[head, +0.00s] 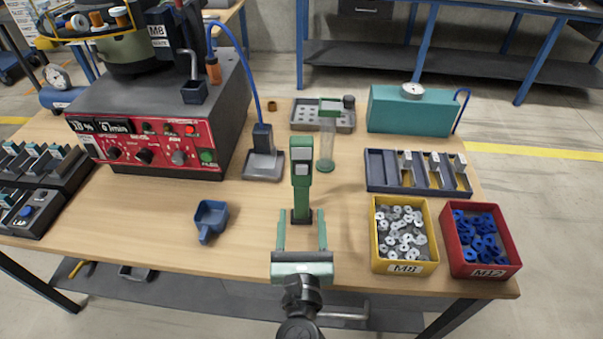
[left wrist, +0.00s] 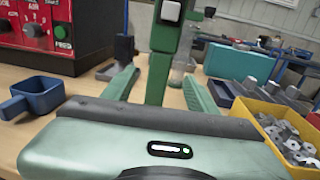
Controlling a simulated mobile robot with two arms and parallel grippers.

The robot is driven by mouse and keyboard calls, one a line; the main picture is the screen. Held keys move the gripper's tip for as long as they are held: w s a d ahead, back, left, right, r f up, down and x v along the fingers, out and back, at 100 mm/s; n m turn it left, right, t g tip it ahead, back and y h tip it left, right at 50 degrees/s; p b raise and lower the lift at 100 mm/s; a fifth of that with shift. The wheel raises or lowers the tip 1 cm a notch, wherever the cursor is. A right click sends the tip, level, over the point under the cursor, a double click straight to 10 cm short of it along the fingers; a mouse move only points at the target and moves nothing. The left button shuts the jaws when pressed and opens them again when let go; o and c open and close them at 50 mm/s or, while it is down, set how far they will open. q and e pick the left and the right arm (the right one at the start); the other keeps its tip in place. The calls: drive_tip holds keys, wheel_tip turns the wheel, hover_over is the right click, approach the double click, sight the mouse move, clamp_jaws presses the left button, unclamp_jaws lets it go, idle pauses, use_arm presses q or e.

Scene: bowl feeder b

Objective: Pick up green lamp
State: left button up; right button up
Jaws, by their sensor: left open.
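The green lamp (head: 302,165) stands upright near the table's front edge, with a pale square on its head and a dark base. In the left wrist view the lamp (left wrist: 163,60) rises in the middle, its top cut off by the frame. My left gripper (head: 302,212) is open, its two green fingers pointing at the lamp, one on each side of its lower part. In the left wrist view my left gripper (left wrist: 160,76) shows its fingers apart with the lamp between or just beyond them; contact cannot be told. My right gripper is not in view.
A blue scoop (head: 211,216) lies left of the lamp. A yellow bin (head: 378,262) of metal parts and a red bin (head: 511,250) of blue parts stand to the right. A clear tube (head: 326,150) stands close behind. A control box (head: 240,100) fills the back left.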

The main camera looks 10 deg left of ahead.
sight(302, 193)
use_arm(q)
drive_tip(key=shift+w+r+p, duration=0.3)
drive_tip(key=shift+w, duration=0.5)
drive_tip(key=w, duration=0.2)
drive_tip(key=w+p, duration=0.1)
drive_tip(key=shift+w+a+f, duration=0.1)
drive_tip(key=shift+w+a, duration=0.15)
drive_tip(key=shift+w, duration=0.5)
drive_tip(key=shift+f, duration=0.1)
drive_tip(key=c, duration=1)
clamp_jaws()
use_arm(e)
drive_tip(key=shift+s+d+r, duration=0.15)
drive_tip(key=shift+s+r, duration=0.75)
